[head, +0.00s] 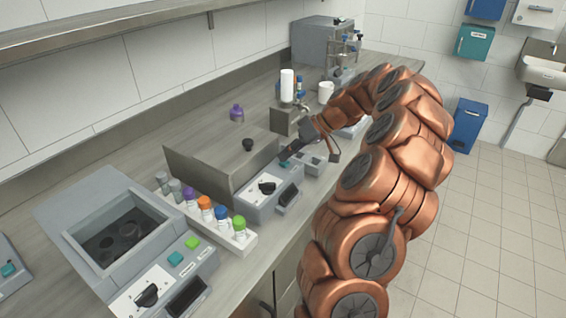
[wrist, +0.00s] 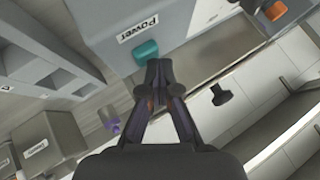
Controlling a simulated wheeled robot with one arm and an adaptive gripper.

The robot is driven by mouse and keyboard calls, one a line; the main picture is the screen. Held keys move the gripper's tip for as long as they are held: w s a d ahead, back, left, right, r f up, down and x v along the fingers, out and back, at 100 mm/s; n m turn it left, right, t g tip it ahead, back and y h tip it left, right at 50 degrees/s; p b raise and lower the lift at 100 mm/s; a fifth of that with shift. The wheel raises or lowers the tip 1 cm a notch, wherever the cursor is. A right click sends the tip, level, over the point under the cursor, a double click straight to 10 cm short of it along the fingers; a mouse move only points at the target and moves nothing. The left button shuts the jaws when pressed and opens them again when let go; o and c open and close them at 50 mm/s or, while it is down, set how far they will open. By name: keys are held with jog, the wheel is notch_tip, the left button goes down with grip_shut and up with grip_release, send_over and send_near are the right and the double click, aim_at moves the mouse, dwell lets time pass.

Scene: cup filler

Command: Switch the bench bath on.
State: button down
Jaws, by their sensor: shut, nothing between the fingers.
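The likely bench bath is the grey box with a flat lid and black knob (head: 247,145) in the middle of the bench in the head view. Its sloped front panel (head: 255,200) carries a black dial (head: 267,187) and a dark display (head: 289,194). In the wrist view a teal button (wrist: 145,50) sits beside a "Power" label (wrist: 138,27) on a grey housing. My gripper (wrist: 158,68) is shut and empty, its tips right at the lower edge of that button. I cannot tell whether they touch. In the head view my gripper (head: 290,153) is at the panel's far end, partly hidden.
A rack (head: 205,215) of colour-capped vials stands left of the box. Further left is a device with an open well (head: 125,235) and green and teal buttons. Open floor (head: 490,230) lies right.

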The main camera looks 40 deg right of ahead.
aim_at(286, 162)
dwell(0.4)
jog(key=shift+r, duration=0.6)
jog(key=shift+r+p, duration=0.3)
jog(key=shift+r, duration=2.7)
